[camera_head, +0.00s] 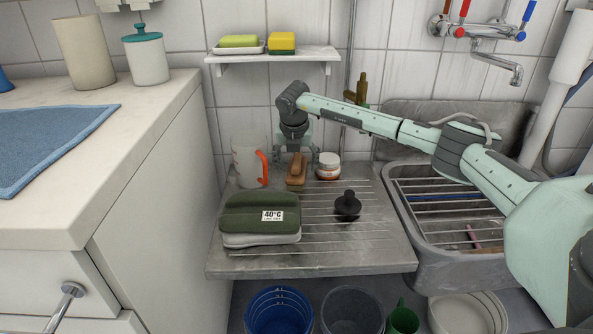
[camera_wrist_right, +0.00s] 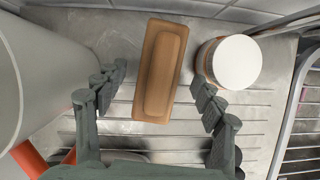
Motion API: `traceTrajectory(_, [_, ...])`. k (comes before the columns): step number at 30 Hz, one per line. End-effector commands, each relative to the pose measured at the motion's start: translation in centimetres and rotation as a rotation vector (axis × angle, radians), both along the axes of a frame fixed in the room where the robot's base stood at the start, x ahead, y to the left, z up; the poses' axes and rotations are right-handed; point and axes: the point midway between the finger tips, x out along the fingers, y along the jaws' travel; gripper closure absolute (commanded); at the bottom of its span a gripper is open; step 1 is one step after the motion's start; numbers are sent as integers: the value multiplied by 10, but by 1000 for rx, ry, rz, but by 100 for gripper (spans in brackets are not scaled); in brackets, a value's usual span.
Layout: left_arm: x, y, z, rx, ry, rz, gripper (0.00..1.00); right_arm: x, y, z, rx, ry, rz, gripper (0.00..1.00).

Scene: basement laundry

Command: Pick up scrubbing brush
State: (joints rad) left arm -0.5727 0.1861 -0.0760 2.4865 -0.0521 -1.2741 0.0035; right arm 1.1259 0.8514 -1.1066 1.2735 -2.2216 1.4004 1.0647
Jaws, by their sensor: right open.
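The scrubbing brush (camera_head: 296,172) is a brown wooden block on the grey drainboard (camera_head: 250,262), between a white mug and a small jar. In the right wrist view the brush (camera_wrist_right: 161,70) lies slightly tilted, ahead of and between the fingers. My right gripper (camera_head: 295,152) is above it, pointing down, and its fingers (camera_wrist_right: 160,93) are spread with a gap on each side of the brush. The bristles are not visible. My left gripper is in neither view.
The white mug (camera_head: 246,163) with an orange handle stands close left of the brush. The white-lidded jar (camera_head: 328,165) stands close right. A black plunger-like item (camera_head: 347,206) and folded green cloths (camera_head: 260,218) lie nearer. The sink (camera_head: 450,240) is at right, a shelf (camera_head: 273,55) above.

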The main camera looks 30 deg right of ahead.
Motion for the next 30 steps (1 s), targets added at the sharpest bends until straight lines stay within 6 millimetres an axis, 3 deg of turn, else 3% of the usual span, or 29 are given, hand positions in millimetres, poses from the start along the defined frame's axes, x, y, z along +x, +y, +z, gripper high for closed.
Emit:
traceTrajectory(4, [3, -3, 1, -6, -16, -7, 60, 5, -5, -18, -2, 3, -1, 31])
traceTrajectory(13, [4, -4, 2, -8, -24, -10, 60, 6, -6, -21, -1, 1, 0, 32])
traceTrajectory(26, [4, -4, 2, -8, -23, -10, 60, 6, -6, -21, -1, 1, 0, 86])
traceTrajectory(30, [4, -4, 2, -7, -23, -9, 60, 7, -6, -20, -1, 0, -1, 87])
